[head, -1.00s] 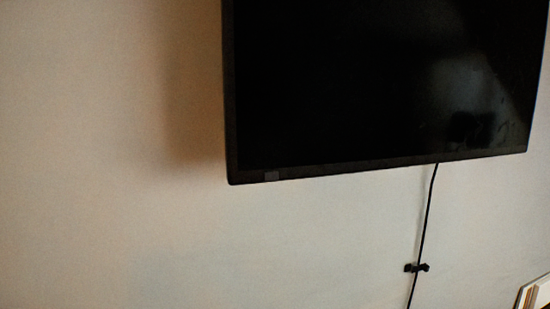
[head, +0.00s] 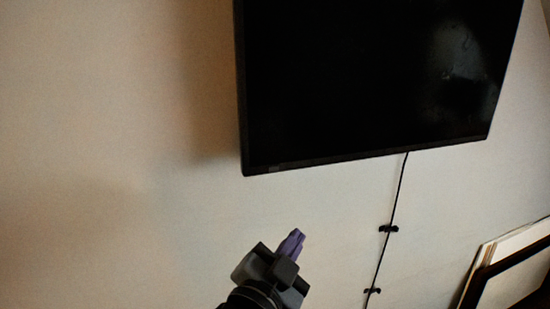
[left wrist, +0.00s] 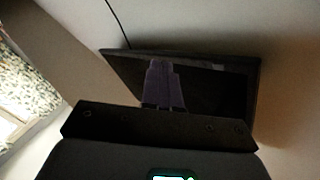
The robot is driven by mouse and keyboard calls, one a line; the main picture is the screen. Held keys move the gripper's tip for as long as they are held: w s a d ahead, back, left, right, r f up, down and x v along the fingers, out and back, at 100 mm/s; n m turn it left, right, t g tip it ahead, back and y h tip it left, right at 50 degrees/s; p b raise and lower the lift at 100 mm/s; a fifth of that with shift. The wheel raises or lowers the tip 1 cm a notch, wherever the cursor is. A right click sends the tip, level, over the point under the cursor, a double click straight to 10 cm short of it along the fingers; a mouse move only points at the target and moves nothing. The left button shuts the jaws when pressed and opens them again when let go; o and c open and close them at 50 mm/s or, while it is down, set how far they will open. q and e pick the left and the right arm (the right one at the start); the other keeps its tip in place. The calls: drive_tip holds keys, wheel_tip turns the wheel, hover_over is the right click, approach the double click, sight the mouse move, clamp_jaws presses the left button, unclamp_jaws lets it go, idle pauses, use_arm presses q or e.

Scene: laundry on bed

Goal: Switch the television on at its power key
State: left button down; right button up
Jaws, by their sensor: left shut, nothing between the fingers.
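The television (head: 365,85) is mounted on the wall with a dark, blank screen. A small, slightly lighter patch (head: 274,166) lies on its bottom bezel near the lower left corner; I cannot tell for certain that it is the power key. My left gripper (head: 298,237) is below that corner, pointing up, apart from the television in the picture. Its purple fingers are shut and empty. In the left wrist view the fingers (left wrist: 163,82) overlap the dark television (left wrist: 205,90), and a faint lighter patch (left wrist: 237,67) shows on its edge. My right gripper is not in view.
A black cable (head: 398,190) runs down the wall from the television through dark clips (head: 388,229). A framed item (head: 515,275) leans at the lower right. The wall left of the television is bare. A patterned bright area (left wrist: 25,90) shows in the left wrist view.

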sight(274, 170)
use_arm(q)
wheel_tip(274, 170, up, 8)
drive_tip(key=t+p, duration=0.1)
drive_tip(key=shift+s+d+m+h, duration=0.15)
drive_tip(key=shift+s+m+h, duration=0.15)
drive_tip(key=shift+s, duration=0.1)
drive_tip(key=shift+w, duration=0.1)
drive_tip(key=w+a+p, duration=0.3)
drive_tip(key=w+p, duration=0.1)
drive_tip(key=w, duration=0.4)
drive_tip(key=shift+a+f, duration=0.1)
